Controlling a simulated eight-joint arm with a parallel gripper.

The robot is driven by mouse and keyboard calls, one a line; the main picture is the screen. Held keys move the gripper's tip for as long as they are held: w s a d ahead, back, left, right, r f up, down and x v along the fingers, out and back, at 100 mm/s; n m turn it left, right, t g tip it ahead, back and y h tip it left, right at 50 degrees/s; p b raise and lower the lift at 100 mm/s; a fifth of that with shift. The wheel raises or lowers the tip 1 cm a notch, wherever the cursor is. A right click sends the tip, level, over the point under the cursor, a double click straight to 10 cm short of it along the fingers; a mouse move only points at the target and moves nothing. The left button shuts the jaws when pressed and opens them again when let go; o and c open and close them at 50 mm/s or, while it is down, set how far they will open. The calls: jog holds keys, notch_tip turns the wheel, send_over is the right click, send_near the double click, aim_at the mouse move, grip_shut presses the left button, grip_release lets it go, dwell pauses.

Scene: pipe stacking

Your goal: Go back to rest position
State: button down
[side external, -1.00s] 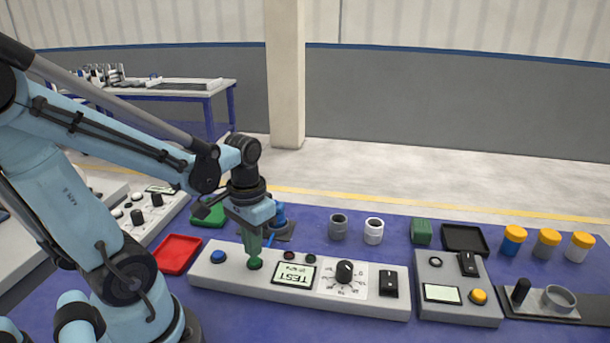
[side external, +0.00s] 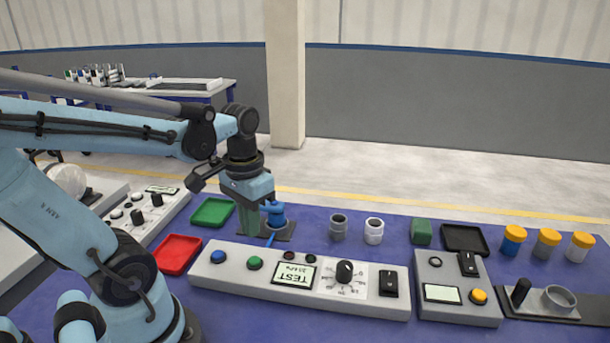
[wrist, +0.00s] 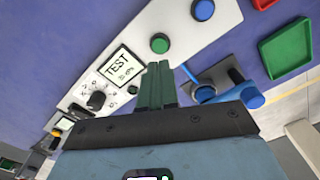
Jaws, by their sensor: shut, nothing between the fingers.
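My gripper (side external: 249,219) is shut and empty, its green fingers together and pointing down. It hangs above the area behind the grey test panel (side external: 215,277), apart from the panel's green button (side external: 255,263). In the wrist view, the closed fingers (wrist: 157,82) show below the green button (wrist: 160,43), with the blue button (wrist: 203,10) to the upper right. The panel's display (wrist: 121,67) reads TEST. In the side view the blue valve-like fixture (side external: 276,216) stands just right of the fingers, its base partly hidden.
A red tray (side external: 178,254) and a green tray (side external: 212,212) lie to the left. A grey pipe piece (side external: 338,228) and a white pipe piece (side external: 374,232) stand behind the panel. A second control box (side external: 450,309) and orange-capped jars (side external: 514,241) are at the right.

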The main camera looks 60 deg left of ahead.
jog(key=shift+w+d+t, duration=0.25)
jog(key=shift+t, duration=0.05)
jog(key=w+d+r+m+t, duration=0.2)
jog(key=w+d+m+t, duration=0.1)
jog(key=w+d+t, duration=0.3)
jog(key=shift+w+d+r+t, duration=0.25)
jog(key=shift+d+r+t, duration=0.05)
jog(key=shift+d, duration=0.35)
